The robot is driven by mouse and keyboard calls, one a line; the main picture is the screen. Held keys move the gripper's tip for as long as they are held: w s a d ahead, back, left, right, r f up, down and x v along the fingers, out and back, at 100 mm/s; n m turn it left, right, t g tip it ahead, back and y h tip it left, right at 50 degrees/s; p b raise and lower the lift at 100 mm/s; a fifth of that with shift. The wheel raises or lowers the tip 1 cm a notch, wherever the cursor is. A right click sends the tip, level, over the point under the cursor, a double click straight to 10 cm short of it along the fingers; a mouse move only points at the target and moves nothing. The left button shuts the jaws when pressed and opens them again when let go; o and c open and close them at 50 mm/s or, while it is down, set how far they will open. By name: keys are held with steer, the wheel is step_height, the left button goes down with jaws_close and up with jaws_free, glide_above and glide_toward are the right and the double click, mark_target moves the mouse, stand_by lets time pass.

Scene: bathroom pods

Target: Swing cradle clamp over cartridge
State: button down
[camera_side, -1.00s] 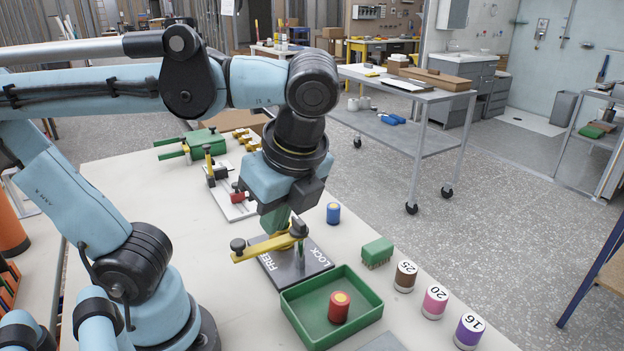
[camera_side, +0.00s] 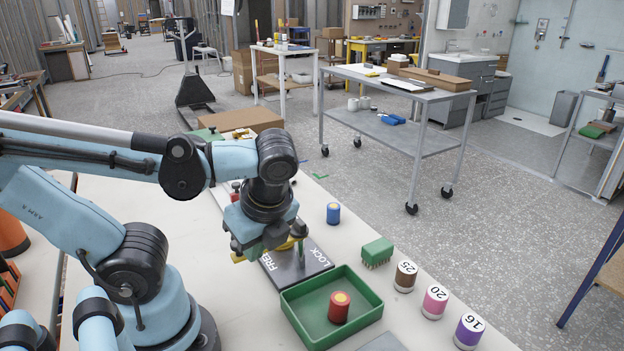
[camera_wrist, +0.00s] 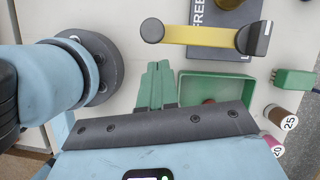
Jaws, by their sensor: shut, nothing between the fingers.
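The clamp is a yellow bar (camera_wrist: 200,36) with a dark round knob (camera_wrist: 152,30) at one end and a dark pivot cap (camera_wrist: 254,38) at the other. The pivot end sits over a dark plate (camera_side: 296,263) marked FREE and LOCK. My gripper (camera_wrist: 158,66) has its green fingers together, empty, just short of the knob end and apart from the bar in the wrist view. In the side view my gripper hides most of the bar. I cannot tell which object is the cartridge.
A green tray (camera_side: 290,303) holds a red cylinder (camera_side: 339,307) with a yellow top. A green pronged block (camera_side: 377,251) and cylinders marked 25 (camera_side: 405,277), 20 (camera_side: 435,302) and 16 (camera_side: 469,332) stand to the right. The tabletop between plate and tray is narrow.

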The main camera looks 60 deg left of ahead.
steer(key=shift+s+a, duration=0.2)
steer(key=shift+a, duration=0.6)
steer(key=shift+s+a, duration=0.15)
steer(key=shift+a, duration=0.4)
steer(key=shift+s+a, duration=0.15)
steer(key=shift+a, duration=0.8)
steer(key=w+a+m+t, duration=0.2)
steer(key=w+a+m, duration=0.4)
steer(key=a, duration=0.5)
steer(key=shift+w+a, duration=0.3)
steer(key=shift+w, duration=0.95)
